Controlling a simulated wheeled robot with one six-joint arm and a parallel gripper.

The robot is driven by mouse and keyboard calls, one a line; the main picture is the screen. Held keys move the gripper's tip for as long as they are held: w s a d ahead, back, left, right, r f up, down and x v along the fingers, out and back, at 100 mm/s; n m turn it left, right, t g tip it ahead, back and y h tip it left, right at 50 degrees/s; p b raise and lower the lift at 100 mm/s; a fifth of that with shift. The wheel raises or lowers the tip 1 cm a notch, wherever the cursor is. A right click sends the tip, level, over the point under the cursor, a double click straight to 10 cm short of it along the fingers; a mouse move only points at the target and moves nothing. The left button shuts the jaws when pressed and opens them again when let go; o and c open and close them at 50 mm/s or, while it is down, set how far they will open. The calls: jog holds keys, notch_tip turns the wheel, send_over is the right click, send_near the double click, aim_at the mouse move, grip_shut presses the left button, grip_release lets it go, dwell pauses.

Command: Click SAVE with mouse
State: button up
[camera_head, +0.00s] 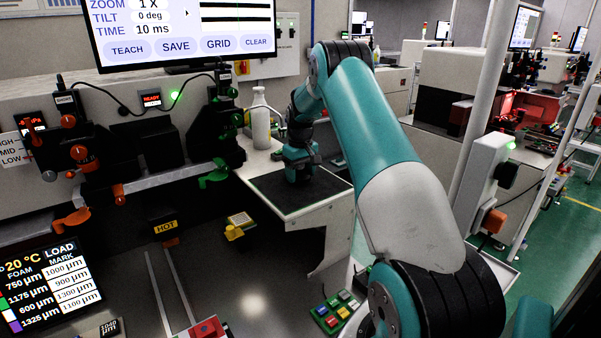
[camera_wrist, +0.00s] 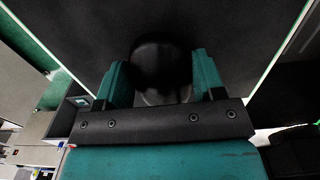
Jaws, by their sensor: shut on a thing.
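The monitor (camera_head: 183,30) at the upper left shows a SAVE button (camera_head: 176,46) between TEACH and GRID. A small arrow cursor (camera_head: 186,13) is on the screen above the SAVE and GRID buttons. My gripper (camera_head: 300,178) is low over a dark pad (camera_head: 270,196) on a white side table. In the wrist view, a dark rounded mouse (camera_wrist: 160,66) sits between the two teal fingers, on the black pad. The gripper is shut on it. The mouse is hidden behind the gripper in the head view.
A white bottle (camera_head: 261,122) stands behind the pad, left of my gripper. A machine with black and orange knobs (camera_head: 85,155) is at the left. A yellow block (camera_head: 236,228) and a panel of coloured buttons (camera_head: 335,312) are nearer. The pad left of the gripper is clear.

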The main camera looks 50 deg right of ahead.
aim_at(305, 189)
jog(key=shift+f, duration=0.5)
jog(key=shift+s, duration=0.15)
jog(key=shift+s+a+b, duration=0.2)
jog(key=shift+s+a, duration=0.35)
jog(key=shift+s, duration=0.3)
jog(key=shift+s+a+b, duration=0.15)
jog(key=shift+s+a, duration=0.35)
jog(key=shift+s, duration=0.35)
jog(key=o, duration=1)
notch_tip(305, 189, up, 18)
jog(key=b, duration=0.1)
jog(key=shift+f+b, duration=0.25)
jog(key=shift+b, duration=0.1)
